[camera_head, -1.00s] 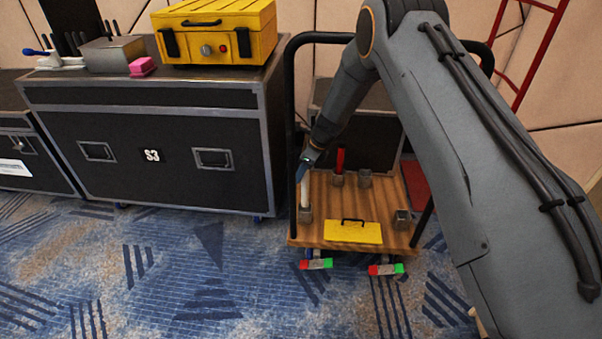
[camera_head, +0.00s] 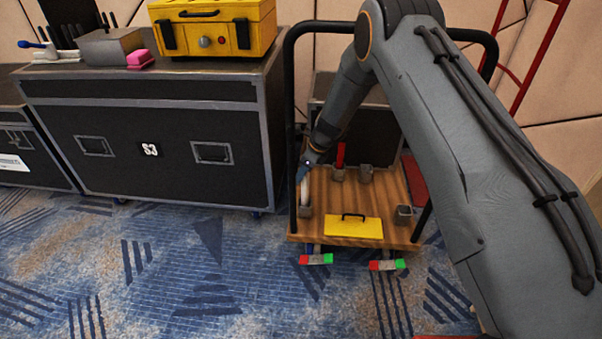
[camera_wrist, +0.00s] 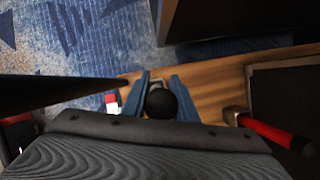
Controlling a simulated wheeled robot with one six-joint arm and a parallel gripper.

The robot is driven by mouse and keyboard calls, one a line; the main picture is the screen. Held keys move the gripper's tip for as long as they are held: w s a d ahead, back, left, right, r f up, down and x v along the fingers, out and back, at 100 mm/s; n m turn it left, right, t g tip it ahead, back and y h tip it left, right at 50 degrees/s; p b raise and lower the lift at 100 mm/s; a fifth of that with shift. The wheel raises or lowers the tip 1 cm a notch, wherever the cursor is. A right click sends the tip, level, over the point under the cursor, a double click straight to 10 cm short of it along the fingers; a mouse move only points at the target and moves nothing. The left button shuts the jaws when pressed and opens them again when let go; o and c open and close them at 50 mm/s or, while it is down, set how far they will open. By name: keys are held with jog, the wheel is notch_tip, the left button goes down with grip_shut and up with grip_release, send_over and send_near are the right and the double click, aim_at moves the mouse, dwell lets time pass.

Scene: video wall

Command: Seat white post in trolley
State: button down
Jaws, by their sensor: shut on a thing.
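The white post (camera_head: 305,190) is upright over the trolley's (camera_head: 382,200) left side, at the grey socket (camera_head: 304,212) there. My gripper (camera_head: 303,173) is shut on the post's upper part. In the wrist view, my blue fingers (camera_wrist: 162,92) stand on both sides of a round dark top (camera_wrist: 160,103), and a bit of grey socket shows just beyond. I cannot tell how deep the post's lower end sits in the socket. A red post (camera_head: 340,156) stands in another socket (camera_head: 338,175); it also shows in the wrist view (camera_wrist: 270,131).
Grey sockets (camera_head: 365,174) and (camera_head: 404,214) on the deck look empty. A yellow case (camera_head: 353,228) lies at the deck's front. The trolley's black handle frame (camera_head: 290,120) rises at the left, near my gripper. A black flight case (camera_head: 150,155) stands to the left.

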jog(key=shift+f+b, duration=0.6)
jog(key=shift+f, duration=1.3)
dwell(0.4)
jog(key=c, duration=0.9)
grip_release()
jog(key=shift+r+p, duration=2)
jog(key=shift+r, duration=2)
